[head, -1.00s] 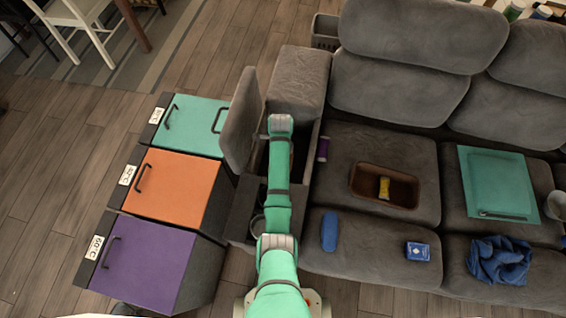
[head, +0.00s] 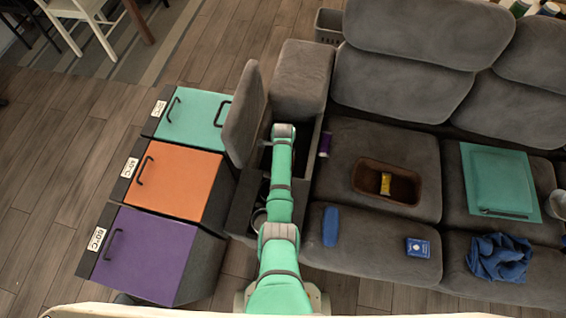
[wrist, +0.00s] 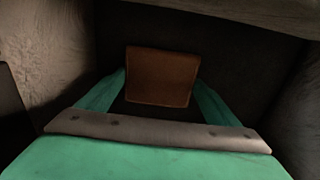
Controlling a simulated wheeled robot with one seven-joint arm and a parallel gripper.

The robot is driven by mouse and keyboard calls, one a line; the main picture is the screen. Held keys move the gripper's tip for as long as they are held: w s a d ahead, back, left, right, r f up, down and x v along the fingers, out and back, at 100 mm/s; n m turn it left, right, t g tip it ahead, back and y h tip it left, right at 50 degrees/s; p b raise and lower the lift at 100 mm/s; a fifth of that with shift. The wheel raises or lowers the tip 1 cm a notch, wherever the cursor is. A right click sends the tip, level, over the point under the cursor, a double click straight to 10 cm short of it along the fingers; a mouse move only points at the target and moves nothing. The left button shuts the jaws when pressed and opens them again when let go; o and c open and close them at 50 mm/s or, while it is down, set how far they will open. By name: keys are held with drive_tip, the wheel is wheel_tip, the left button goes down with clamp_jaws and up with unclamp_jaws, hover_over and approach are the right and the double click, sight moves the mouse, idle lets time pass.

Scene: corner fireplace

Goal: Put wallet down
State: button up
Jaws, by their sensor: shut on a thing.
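The brown wallet (wrist: 160,78) shows in the wrist view, between the two green fingers of my gripper (wrist: 160,88). My gripper is shut on it. Both are inside a dark compartment, close to its walls. I cannot tell whether the wallet touches the compartment floor. In the head view my green arm reaches down into the open storage compartment of the sofa's armrest (head: 313,165). My gripper and the wallet are hidden there by the arm.
The armrest's lid (head: 243,115) stands upright left of the arm. Teal (head: 190,118), orange (head: 180,185) and purple (head: 150,255) boxes stand further left. On the sofa are a brown tray (head: 402,192), a blue case (head: 330,227), a card box (head: 418,248) and a blue cloth (head: 498,258).

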drive_tip(key=o, duration=1.1)
drive_tip(key=shift+f, duration=0.15)
drive_tip(key=shift+d, duration=0.1)
wheel_tip(320, 180, up, 12)
drive_tip(key=shift+r, duration=0.2)
